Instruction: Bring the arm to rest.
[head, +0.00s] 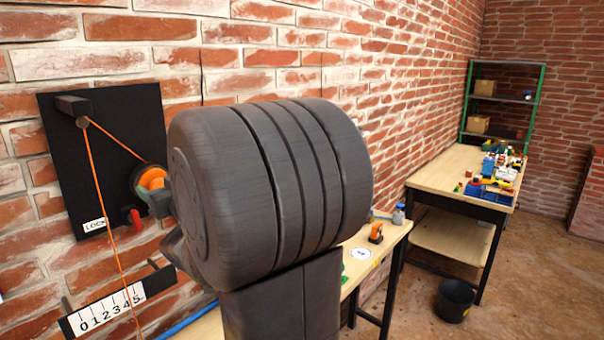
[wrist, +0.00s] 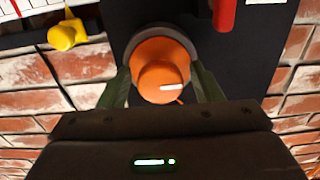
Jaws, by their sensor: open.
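My gripper (wrist: 162,78) is open, with one greenish finger on each side of an orange round knob (wrist: 162,68) in the wrist view. I cannot tell whether the fingers touch it. In the head view the orange knob (head: 152,179) sits at the right edge of a black wall board (head: 70,140), and my gripper (head: 146,196) is close against it, largely hidden by my own dark arm link. An orange cord (head: 100,200) runs from the knob over a peg (head: 72,105) and down.
A red lever (head: 133,218) is beside a LOCK label (head: 95,225), below left of the knob. A numbered scale (head: 105,312) is lower down. A yellow piece (wrist: 66,35) shows near the scale. Two benches (head: 445,168) stand right, with a black bucket (head: 455,299) on the floor.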

